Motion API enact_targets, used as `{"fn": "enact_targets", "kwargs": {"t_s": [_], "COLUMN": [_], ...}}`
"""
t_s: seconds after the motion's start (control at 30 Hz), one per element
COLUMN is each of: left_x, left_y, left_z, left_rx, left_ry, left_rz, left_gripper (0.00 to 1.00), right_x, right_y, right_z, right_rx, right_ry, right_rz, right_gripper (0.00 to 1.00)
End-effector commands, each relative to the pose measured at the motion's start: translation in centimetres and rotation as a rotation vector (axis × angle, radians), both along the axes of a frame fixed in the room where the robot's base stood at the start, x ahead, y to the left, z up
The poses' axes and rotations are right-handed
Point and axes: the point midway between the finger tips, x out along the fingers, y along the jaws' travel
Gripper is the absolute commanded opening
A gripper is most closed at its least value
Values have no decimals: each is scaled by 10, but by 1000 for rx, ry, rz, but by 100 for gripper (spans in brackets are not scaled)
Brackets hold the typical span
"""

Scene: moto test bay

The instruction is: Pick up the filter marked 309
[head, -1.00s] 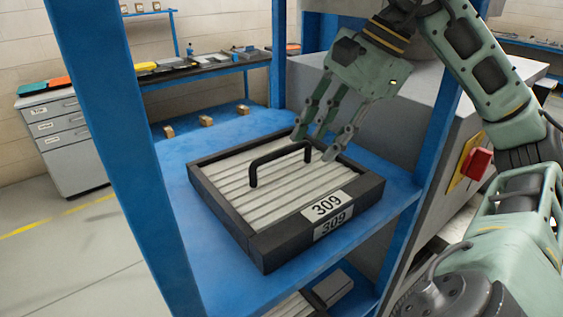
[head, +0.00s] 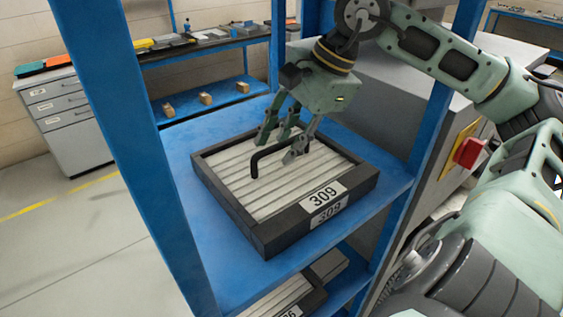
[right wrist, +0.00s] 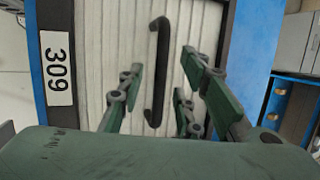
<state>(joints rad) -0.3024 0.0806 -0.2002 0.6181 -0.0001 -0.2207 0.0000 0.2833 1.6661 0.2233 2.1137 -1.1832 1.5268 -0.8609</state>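The filter marked 309 (head: 235,184) lies flat on a blue shelf (head: 185,150). It has a dark frame, pale pleats and a black bar handle (head: 257,165) on top. In the right wrist view the filter (right wrist: 95,40) fills the middle, with its 309 label at left and its handle (right wrist: 158,70) upright in the picture. My right gripper (head: 278,146) is open over the handle, with its fingers spread on either side of it. In the right wrist view the gripper's fingers (right wrist: 160,90) stand apart and the handle runs between them. I cannot see my left gripper.
Blue posts (head: 115,130) frame the shelf at left and right. Another filter (head: 285,298) lies on the shelf below. A grey box-like body (head: 385,110) stands close on the right. Small wooden blocks (head: 206,99) sit on a shelf behind.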

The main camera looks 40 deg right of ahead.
Motion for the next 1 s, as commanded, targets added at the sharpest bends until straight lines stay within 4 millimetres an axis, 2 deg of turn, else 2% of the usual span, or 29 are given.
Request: {"fn": "enact_targets", "kwargs": {"t_s": [0.93, 1.0], "left_x": [4, 4], "left_y": [-1, -1], "left_z": [-5, -5], "left_rx": [-1, -1], "left_ry": [-6, -6], "left_rz": [0, 0], "left_gripper": [33, 33], "right_x": [0, 0], "right_y": [0, 0], "right_z": [-5, -5], "right_rx": [0, 0], "right_ry": [0, 0], "right_rz": [0, 0], "right_gripper": [32, 27]}}
